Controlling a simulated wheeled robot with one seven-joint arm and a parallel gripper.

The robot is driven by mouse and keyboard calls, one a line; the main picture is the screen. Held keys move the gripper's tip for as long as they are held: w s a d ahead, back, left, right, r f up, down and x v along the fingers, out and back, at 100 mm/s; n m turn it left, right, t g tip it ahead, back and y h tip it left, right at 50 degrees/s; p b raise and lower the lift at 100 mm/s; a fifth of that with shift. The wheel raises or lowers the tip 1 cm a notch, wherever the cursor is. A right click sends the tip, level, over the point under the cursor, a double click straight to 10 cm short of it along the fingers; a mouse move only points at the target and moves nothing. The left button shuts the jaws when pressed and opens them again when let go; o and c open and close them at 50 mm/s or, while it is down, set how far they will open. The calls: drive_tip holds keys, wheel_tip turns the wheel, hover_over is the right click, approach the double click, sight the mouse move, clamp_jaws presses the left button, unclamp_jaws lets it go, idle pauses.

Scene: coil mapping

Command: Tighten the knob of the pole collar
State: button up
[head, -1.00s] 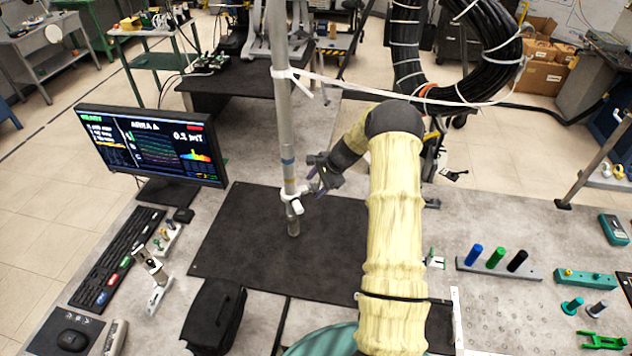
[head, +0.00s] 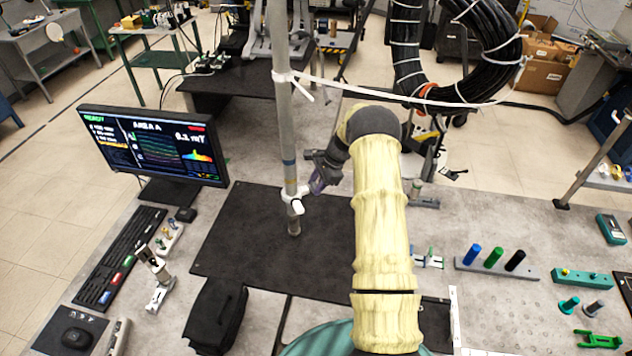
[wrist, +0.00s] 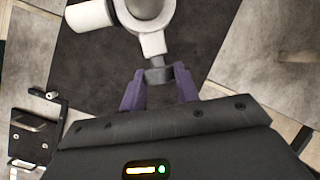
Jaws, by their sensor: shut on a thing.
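The grey pole (head: 287,130) stands upright over the black mat (head: 245,245). The white pole collar (head: 293,197) sits around its lower part, and it also shows at the top of the wrist view (wrist: 153,42). The collar's grey knob (wrist: 158,75) points toward my gripper (wrist: 159,82). The purple fingers of my gripper are shut on the knob, one on each side. In the head view my gripper (head: 310,186) is at the right of the collar, and the knob is hidden or too small to make out there.
A monitor (head: 155,143) and a keyboard (head: 118,260) stand at the left. A white cord (head: 400,97) runs from the pole to the black cable coil (head: 408,50). A rack with blue, green and black pegs (head: 497,262) is at the right. The mat's left part is clear.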

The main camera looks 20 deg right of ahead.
drive_tip(key=shift+w+g+b, duration=0.35)
drive_tip(key=shift+g+b, duration=0.05)
drive_tip(key=shift+g, duration=0.8)
drive_tip(key=shift+r+m, duration=0.15)
drive_tip(key=shift+m, duration=0.15)
drive_tip(key=o, duration=1)
drive_tip(key=shift+b+v, duration=1.35)
drive_tip(key=shift+v, duration=7.3)
drive_tip(key=shift+w, duration=0.2)
